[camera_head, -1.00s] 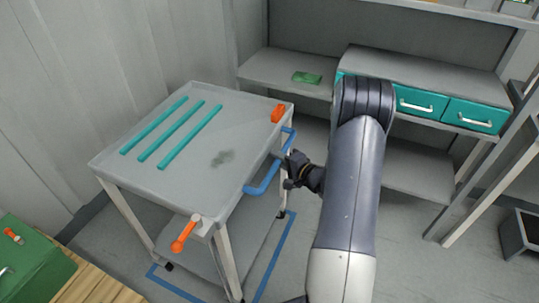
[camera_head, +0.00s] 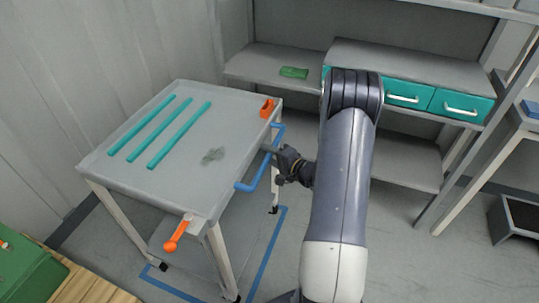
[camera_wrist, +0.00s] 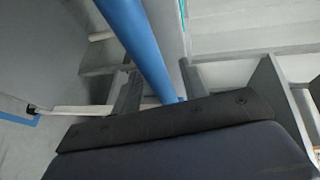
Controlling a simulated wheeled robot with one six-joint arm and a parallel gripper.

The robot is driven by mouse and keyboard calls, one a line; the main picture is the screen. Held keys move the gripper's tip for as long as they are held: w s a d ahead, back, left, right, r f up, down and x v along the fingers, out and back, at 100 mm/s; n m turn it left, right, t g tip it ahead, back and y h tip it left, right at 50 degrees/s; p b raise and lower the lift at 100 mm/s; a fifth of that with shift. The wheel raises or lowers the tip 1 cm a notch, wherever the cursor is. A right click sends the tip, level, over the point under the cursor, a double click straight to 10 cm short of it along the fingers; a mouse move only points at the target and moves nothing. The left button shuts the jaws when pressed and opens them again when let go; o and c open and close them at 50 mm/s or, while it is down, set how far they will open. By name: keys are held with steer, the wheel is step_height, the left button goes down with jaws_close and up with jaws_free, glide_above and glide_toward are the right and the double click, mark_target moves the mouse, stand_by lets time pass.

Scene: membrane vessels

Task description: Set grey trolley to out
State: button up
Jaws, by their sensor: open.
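The grey trolley (camera_head: 215,130) stands upright against the wall, inside a blue floor outline (camera_head: 264,255). Its top carries three teal strips and a dark smudge. A blue handle (camera_head: 250,186) runs along its right side. Orange levers sit at its near corner (camera_head: 176,236) and far corner (camera_head: 267,108). My gripper (camera_head: 268,154) is open at the handle, with its fingers reaching over it toward the trolley. In the wrist view the blue handle (camera_wrist: 138,45) runs between the spread fingers of my gripper (camera_wrist: 158,90). I cannot tell whether they touch it.
A grey shelf unit (camera_head: 275,66) with teal drawers (camera_head: 408,93) and a green item (camera_head: 294,72) stands behind. A green case (camera_head: 30,275) is at the lower left by a wooden surface (camera_head: 105,285). A dark bin (camera_head: 515,220) is at the right.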

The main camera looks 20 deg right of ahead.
steer(key=v, duration=1)
steer(key=shift+s, duration=0.3)
steer(key=shift+d, duration=0.1)
steer(key=x, duration=1.1)
steer(key=shift+w+a+r, duration=0.1)
steer(key=shift+w+a, duration=0.3)
